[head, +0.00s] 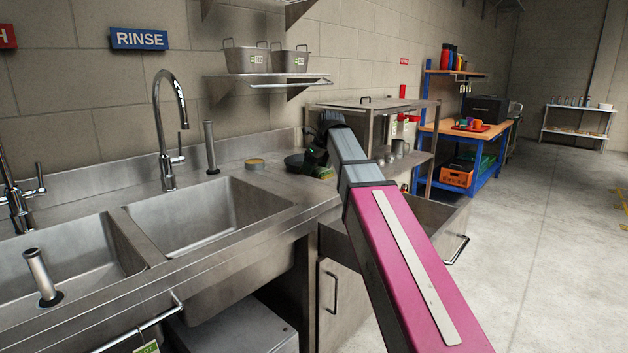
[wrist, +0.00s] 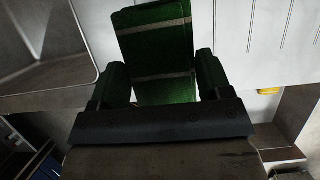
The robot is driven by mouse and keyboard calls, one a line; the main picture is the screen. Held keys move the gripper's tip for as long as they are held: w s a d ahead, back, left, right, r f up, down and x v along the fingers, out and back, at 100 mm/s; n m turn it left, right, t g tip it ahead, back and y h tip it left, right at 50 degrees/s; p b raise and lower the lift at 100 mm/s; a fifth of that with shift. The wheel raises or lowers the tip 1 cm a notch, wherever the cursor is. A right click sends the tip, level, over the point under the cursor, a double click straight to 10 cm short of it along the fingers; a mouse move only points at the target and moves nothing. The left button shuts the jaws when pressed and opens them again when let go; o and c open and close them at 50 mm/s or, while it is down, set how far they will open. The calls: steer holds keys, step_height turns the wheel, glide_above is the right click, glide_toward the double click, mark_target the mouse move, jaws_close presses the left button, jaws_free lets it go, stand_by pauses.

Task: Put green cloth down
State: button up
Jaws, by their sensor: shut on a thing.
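The green cloth (wrist: 155,45) is dark green with pale stripes and sits between the two fingers of my gripper (wrist: 161,75) in the wrist view. In the head view my gripper (head: 318,157) is at the far end of the steel sink counter (head: 285,182), shut on the cloth. A small green part of the cloth (head: 321,172) shows just below the fingers. My arm hides some of the area behind it. I cannot tell whether the cloth touches the counter.
A dark pan (head: 294,162) lies beside my gripper, and a small yellowish round item (head: 255,164) is left of it. The rinse sink basin (head: 205,215) is open to the left. An open drawer (head: 435,213) juts out right.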

mark_target(316, 166)
steer(key=w+f, duration=0.1)
steer(key=w, duration=0.1)
steer(key=shift+w+f, duration=0.35)
steer(key=shift+w, duration=0.05)
steer(key=shift+f, duration=2)
steer(key=shift+f, duration=0.1)
steer(key=o, duration=0.8)
steer(key=v, duration=1.2)
steer(key=shift+a, duration=0.1)
